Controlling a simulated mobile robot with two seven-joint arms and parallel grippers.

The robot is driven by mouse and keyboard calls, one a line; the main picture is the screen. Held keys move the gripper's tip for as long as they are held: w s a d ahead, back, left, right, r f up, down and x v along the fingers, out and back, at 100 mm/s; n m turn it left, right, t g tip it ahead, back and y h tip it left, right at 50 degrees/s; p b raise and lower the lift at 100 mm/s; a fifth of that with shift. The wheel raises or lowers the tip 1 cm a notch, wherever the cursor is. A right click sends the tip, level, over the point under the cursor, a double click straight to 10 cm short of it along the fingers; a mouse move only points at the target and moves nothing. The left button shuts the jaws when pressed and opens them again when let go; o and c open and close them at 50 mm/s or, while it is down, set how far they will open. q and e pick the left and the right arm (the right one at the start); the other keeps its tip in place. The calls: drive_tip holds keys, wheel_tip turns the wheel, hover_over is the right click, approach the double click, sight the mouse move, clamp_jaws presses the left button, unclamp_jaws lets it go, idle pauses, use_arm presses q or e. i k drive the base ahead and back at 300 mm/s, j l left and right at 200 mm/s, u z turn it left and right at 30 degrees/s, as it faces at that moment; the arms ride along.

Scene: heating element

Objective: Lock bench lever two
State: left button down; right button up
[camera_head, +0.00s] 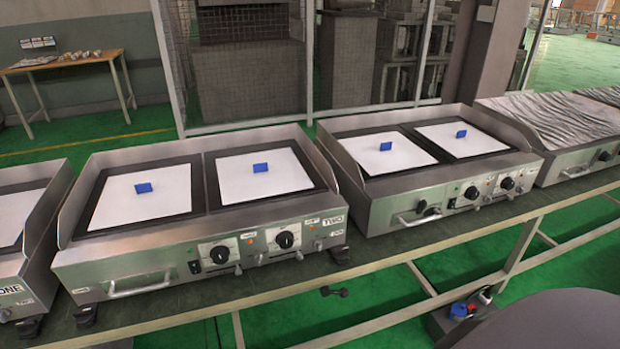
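The heating unit labelled TWO (140,255) stands on the long bench in the middle of the view. It has two white plates with blue blocks, two dials and a front handle (138,286). A dark lever-like part (334,291) shows below the bench's front edge, under the right end of this unit. It is small, and I cannot tell whether it is locked. Black foot clamps (340,255) sit at the unit's front corners. Neither of my grippers is in view.
The bench (250,298) runs across the view on a metal frame. Unit ONE (14,289) is at the left, another heating unit (450,204) at the right, and a covered one (560,125) beyond. Green floor shows below. A box with coloured items (466,311) is at the lower right.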

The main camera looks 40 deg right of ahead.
sight(338, 292)
drive_tip(key=z, duration=1.3)
drive_tip(key=i+l+u, duration=0.1)
drive_tip(key=u, duration=0.3)
drive_tip(key=l+u, duration=0.25)
drive_tip(key=u, duration=0.2)
drive_tip(key=i+l+u, duration=0.2)
drive_tip(key=l, duration=0.15)
drive_tip(key=l+u, duration=0.2)
drive_tip(key=l, duration=0.2)
drive_tip(key=l+u, duration=0.1)
drive_tip(key=l, duration=1)
drive_tip(key=l+u, duration=0.1)
drive_tip(key=l, duration=1.05)
